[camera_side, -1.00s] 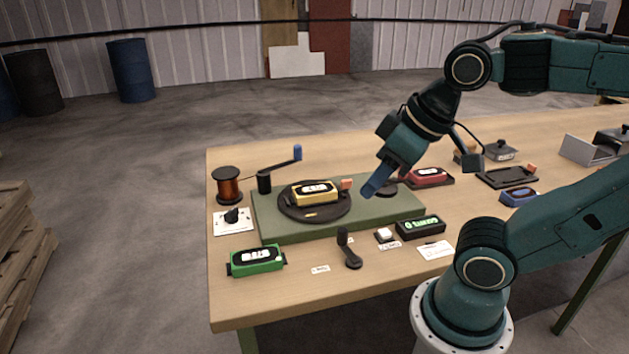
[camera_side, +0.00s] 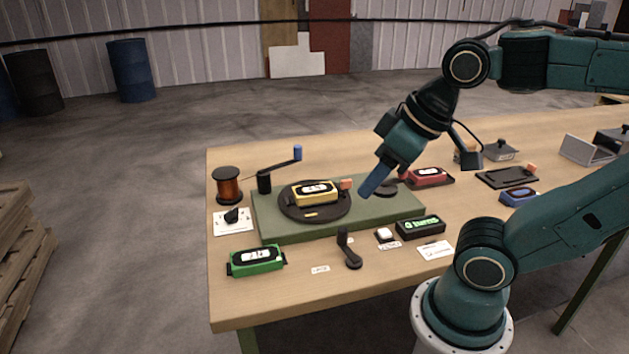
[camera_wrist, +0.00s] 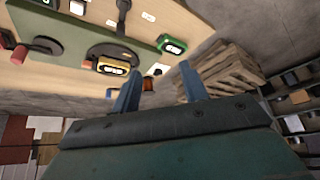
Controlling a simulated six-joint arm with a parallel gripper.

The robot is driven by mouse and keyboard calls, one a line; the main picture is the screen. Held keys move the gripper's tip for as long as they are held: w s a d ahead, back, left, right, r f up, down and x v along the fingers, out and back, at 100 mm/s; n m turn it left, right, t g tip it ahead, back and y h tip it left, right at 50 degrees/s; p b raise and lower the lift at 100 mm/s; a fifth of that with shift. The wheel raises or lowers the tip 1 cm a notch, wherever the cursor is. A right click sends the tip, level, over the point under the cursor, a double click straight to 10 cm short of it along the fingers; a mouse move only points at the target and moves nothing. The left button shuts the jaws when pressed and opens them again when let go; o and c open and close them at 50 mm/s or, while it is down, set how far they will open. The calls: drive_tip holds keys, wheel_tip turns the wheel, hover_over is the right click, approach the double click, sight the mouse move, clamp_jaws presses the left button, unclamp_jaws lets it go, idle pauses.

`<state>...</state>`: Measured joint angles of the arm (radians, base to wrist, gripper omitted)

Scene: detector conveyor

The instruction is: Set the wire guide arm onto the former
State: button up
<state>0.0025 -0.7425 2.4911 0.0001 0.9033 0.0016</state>
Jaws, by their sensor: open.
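The arm with the blue end (camera_side: 280,162), which looks like the wire guide arm, rises from a black post (camera_side: 264,183) at the back left of the green board. Its blue end points up and right, clear of the yellow former (camera_side: 314,192). The former sits on a dark round plate (camera_side: 288,211) and also shows in the wrist view (camera_wrist: 112,68). My gripper (camera_side: 368,192) hangs tilted above the board's right part, right of the former and apart from it. Its blue fingers are spread and empty in the wrist view (camera_wrist: 158,76).
A copper wire spool (camera_side: 228,186) and a black knob (camera_side: 234,215) on a white plate stand left of the board. A green unit (camera_side: 256,261), a small black lever (camera_side: 348,250) and a turns display (camera_side: 420,227) are in front. A red unit (camera_side: 428,176) lies behind my gripper.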

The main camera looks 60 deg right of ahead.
drive_tip(key=w+d+r+m+g, duration=0.2)
drive_tip(key=w+d+r+m, duration=0.15)
drive_tip(key=w+r, duration=0.5)
drive_tip(key=m+g, duration=0.4)
drive_tip(key=m, duration=0.2)
hover_over(298, 146)
wheel_tip(298, 146, down, 10)
drive_tip(key=shift+r, duration=0.25)
drive_tip(key=shift+f, duration=0.1)
drive_tip(key=shift+f, duration=6.8)
clamp_jaws()
